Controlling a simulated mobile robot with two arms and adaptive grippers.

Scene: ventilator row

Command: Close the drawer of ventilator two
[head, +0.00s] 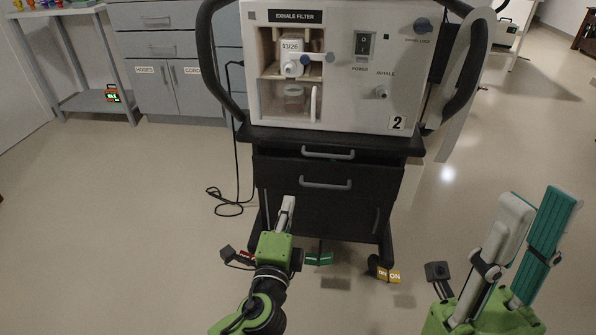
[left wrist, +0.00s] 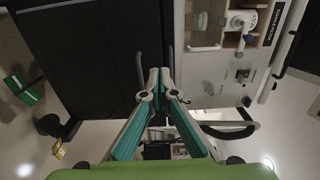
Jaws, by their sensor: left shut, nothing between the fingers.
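Ventilator two (head: 400,85), a white unit marked "2", stands on a black cart. The cart front has an upper drawer handle (head: 328,153) and a second grey drawer handle (head: 325,184) below it. I cannot tell for sure how far either drawer stands out. My left gripper (head: 287,203) is shut and empty, in front of the cart, below and left of the second handle. In the left wrist view its closed fingertips (left wrist: 160,75) point at the dark cart front; contact cannot be told. My right gripper (head: 540,203) is open and empty, at the lower right, apart from the cart.
Grey cabinets (head: 160,75) and a side table (head: 88,102) stand at the back left. A black cable (head: 232,207) lies on the floor left of the cart. A yellow-tagged caster (head: 380,272) is at its front right. The floor on both sides is mostly clear.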

